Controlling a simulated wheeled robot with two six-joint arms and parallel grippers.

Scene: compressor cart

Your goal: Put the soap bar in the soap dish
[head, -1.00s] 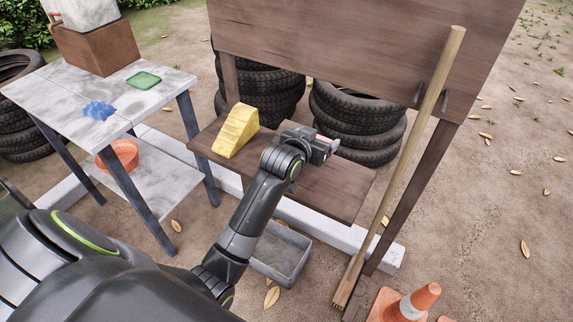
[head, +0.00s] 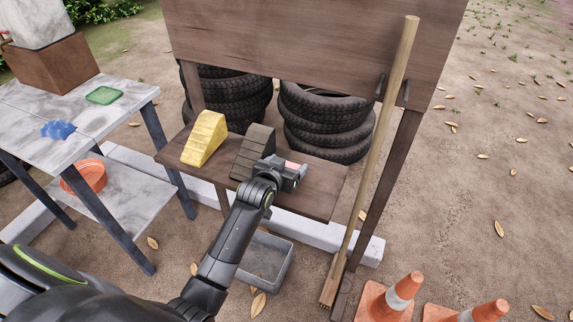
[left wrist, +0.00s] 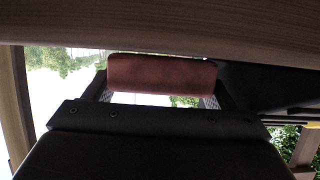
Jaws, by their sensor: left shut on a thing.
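My left gripper (head: 294,172) is shut on the pinkish-red soap bar (head: 293,165), over the right half of the brown wooden shelf in the head view. In the left wrist view the soap bar (left wrist: 162,73) lies across between the two fingers. I cannot tell whether it touches the shelf. The green soap dish (head: 104,95) sits on the grey table at the left, well away from the gripper, and looks empty. My right gripper is out of view.
A yellow wedge (head: 204,139) and a dark wedge (head: 253,151) stand on the shelf (head: 315,197) left of the gripper. A broom handle (head: 376,150) leans at the right. A blue cloth-like thing (head: 58,130) lies on the table (head: 110,115). Traffic cones (head: 404,290) stand lower right.

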